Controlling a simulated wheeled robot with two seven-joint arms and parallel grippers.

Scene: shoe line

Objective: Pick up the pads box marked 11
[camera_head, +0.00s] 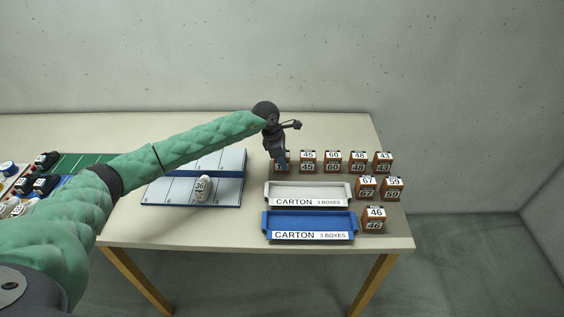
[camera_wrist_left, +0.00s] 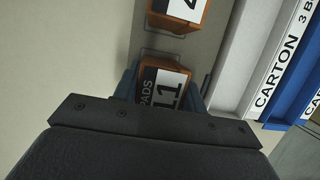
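The pads box marked 11 (camera_wrist_left: 165,82) is orange-brown with a white and black label, and it shows in the left wrist view between the blue-grey fingers of my left gripper (camera_wrist_left: 160,92). The fingers flank the box on both sides; whether they press on it is not clear, and the palm hides its near part. In the head view my left gripper (camera_head: 278,156) points down at the left end of the back row of boxes and mostly covers this box. My right gripper is out of view.
Boxes 45 (camera_head: 308,161), 60 (camera_head: 333,161), 48 (camera_head: 358,161) and 43 (camera_head: 383,161) stand to the right. A white carton tray (camera_head: 307,203) and a blue carton tray (camera_head: 309,236) lie in front. A blue-edged board (camera_head: 220,170) with a bottle marked 36 (camera_head: 202,188) is left.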

